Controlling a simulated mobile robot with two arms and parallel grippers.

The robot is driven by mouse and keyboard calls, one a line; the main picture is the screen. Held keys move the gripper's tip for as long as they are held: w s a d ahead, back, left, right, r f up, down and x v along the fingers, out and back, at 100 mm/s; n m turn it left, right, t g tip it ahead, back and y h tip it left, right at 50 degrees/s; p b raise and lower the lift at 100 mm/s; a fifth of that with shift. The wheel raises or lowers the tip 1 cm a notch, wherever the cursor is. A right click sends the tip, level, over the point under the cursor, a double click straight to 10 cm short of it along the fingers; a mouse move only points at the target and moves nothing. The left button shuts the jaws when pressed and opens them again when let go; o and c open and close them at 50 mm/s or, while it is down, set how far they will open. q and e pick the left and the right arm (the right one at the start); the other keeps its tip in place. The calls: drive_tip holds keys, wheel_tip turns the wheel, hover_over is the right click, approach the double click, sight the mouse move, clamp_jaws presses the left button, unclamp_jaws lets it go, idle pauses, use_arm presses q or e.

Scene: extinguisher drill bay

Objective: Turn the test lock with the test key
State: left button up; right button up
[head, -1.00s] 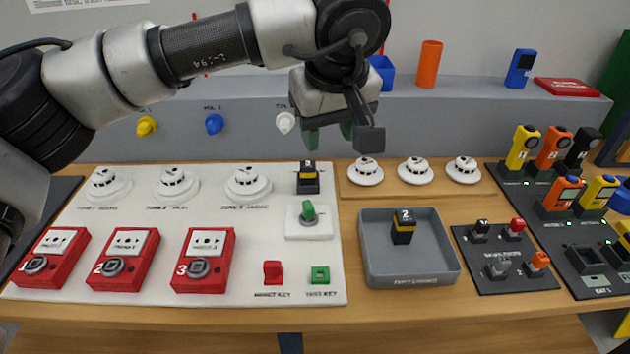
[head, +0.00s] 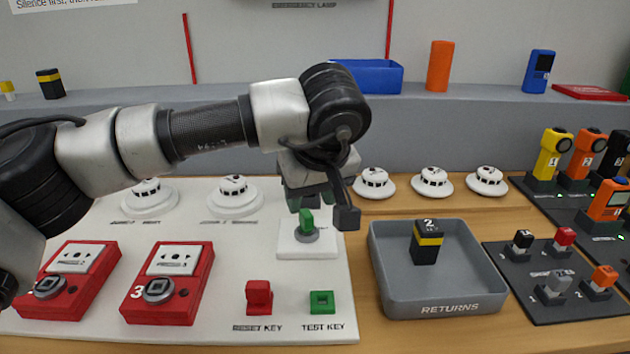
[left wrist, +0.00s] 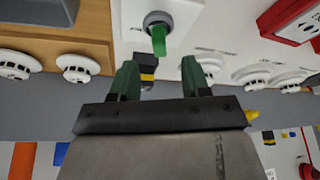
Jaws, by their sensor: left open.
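The green test key (head: 306,219) stands upright in the round grey test lock (head: 306,235) on a white plate. The key and lock also show in the left wrist view, the key (left wrist: 158,40) pointing toward my fingers. My left gripper (head: 309,197) is open above and just behind the key; in the left wrist view its green fingers (left wrist: 161,82) are apart, with the key a little beyond their tips and nothing held. A green socket labelled TEST KEY (head: 321,302) sits at the board's front right, empty. My right gripper is not in view.
A red reset key (head: 258,297) stands left of the TEST KEY socket. Red call points (head: 168,284) are on the left. A grey returns tray (head: 440,290) holds a black and yellow block (head: 427,242). White detectors (head: 432,181) line the back.

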sight(307, 214)
use_arm(q)
drive_tip(key=x, duration=0.5)
drive_tip(key=shift+w+f, duration=0.15)
drive_tip(key=shift+f, duration=0.25)
drive_tip(key=shift+c, duration=0.2)
drive_tip(key=c, duration=0.8)
drive_tip(key=o, duration=0.8)
drive_tip(key=shift+o, duration=0.2)
